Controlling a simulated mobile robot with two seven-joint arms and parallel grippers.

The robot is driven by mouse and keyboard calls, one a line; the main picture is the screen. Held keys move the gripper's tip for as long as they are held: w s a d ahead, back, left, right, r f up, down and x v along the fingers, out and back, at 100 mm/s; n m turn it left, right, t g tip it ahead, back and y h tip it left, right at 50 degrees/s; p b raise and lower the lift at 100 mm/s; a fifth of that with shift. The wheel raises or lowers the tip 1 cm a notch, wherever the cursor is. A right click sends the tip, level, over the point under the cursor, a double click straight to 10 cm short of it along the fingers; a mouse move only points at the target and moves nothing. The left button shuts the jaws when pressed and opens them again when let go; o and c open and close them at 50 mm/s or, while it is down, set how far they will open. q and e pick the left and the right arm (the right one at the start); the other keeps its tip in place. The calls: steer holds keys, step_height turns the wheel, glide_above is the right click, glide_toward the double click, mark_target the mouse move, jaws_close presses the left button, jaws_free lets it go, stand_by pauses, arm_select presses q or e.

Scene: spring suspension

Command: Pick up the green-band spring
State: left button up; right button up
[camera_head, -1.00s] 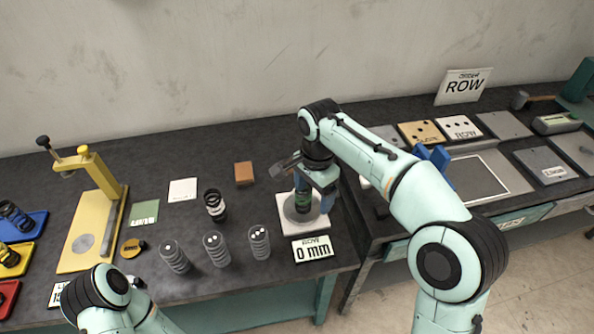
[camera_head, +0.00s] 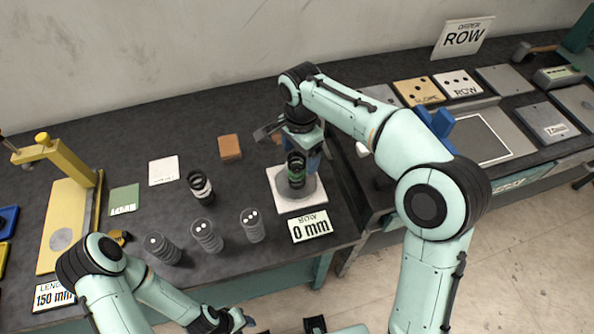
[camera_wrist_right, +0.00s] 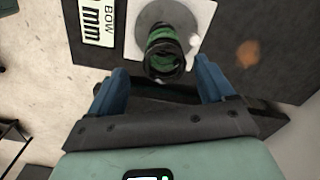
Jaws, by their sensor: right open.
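The green-band spring (camera_head: 296,172) is a dark coil with a green band. It stands upright on a grey disc on the white plate (camera_head: 284,205) beside the 0 mm card. In the right wrist view the spring (camera_wrist_right: 164,52) shows just beyond the fingertips. My right gripper (camera_wrist_right: 160,85) is open, with one blue finger on each side and the spring not between them. In the head view the right gripper (camera_head: 305,150) is right behind the spring, its fingers partly hidden. My left gripper (camera_head: 236,320) is low at the bottom edge, and its jaws are too unclear to read.
A white-banded spring (camera_head: 200,187) stands to the left. Several grey cylinders with white dots, one of them here (camera_head: 252,225), stand in front. The 0 mm card (camera_head: 310,227) is at the plate's front. A yellow press (camera_head: 70,210) stands further left.

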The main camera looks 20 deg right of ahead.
mark_target(297, 171)
steer(key=f, duration=0.5)
steer(key=shift+w+a, duration=0.2)
steer(key=shift+a, duration=0.1)
steer(key=c, duration=1.3)
steer(key=shift+r, duration=0.1)
